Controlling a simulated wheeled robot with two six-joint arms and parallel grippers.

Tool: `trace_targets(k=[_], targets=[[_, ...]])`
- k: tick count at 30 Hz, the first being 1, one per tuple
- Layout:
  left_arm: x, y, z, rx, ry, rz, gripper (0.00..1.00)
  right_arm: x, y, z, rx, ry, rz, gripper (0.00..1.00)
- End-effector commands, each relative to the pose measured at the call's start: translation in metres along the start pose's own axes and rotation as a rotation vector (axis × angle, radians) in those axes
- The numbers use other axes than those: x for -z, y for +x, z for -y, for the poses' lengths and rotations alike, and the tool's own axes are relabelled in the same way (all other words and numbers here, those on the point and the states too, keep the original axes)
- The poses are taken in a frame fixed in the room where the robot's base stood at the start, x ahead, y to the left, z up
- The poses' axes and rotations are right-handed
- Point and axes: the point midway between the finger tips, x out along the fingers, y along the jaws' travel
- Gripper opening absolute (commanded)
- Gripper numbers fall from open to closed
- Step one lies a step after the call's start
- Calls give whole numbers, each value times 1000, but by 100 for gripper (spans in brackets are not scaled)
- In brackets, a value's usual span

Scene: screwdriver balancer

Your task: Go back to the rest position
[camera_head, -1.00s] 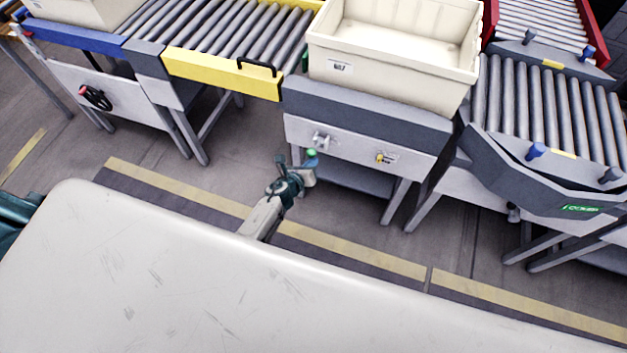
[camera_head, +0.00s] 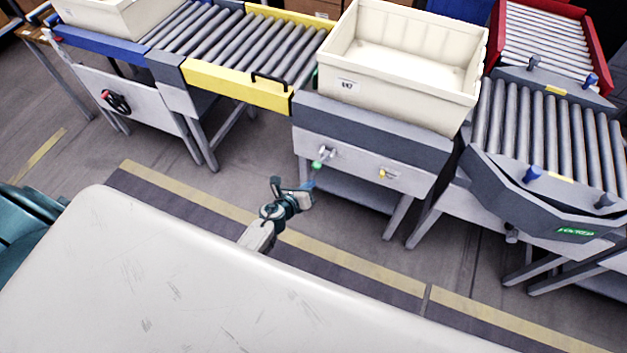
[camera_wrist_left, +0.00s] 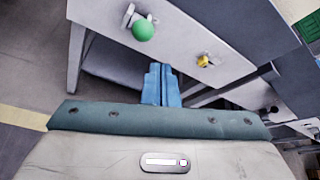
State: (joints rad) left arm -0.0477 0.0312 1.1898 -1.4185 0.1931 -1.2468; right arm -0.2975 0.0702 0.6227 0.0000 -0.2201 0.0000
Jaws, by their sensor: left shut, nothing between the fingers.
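My left gripper (camera_head: 308,185) is at the end of the arm that rises past the front edge of my white body. It is in front of the grey conveyor stand, apart from it and empty. In the left wrist view its two blue fingers (camera_wrist_left: 161,84) are together. A green knob (camera_head: 317,165) on a metal fitting sticks out from the stand's front panel, just beyond the gripper. It also shows in the left wrist view (camera_wrist_left: 143,31), above the fingers and not between them. My right gripper is not in view.
A cream bin (camera_head: 400,85) sits on the grey stand (camera_head: 370,135). A yellow-fronted roller conveyor (camera_head: 236,84) runs left of it, and a curved roller section (camera_head: 545,130) stands at right. A small yellow knob (camera_head: 383,174) is on the panel. The floor between me and the conveyors is clear.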

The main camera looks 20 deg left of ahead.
Motion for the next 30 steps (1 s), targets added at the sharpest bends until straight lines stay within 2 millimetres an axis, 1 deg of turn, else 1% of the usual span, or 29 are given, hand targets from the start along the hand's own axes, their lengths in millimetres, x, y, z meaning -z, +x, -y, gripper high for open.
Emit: trace_targets(k=[1,6,10,24,26,29,30], targets=[[-5,-6,2,0,0,0,0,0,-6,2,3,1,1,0],[-7,-12,3,0,0,0,0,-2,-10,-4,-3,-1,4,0],[-6,-12,3,0,0,0,0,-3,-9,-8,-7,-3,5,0],[-4,-12,2,-2,-8,-2,0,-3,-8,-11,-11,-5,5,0],[4,-13,-4,-13,-45,-8,0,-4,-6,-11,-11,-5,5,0],[35,-18,-27,-60,-209,-28,0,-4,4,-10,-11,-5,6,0],[54,-22,-41,-94,-312,-37,0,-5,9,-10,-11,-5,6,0]])
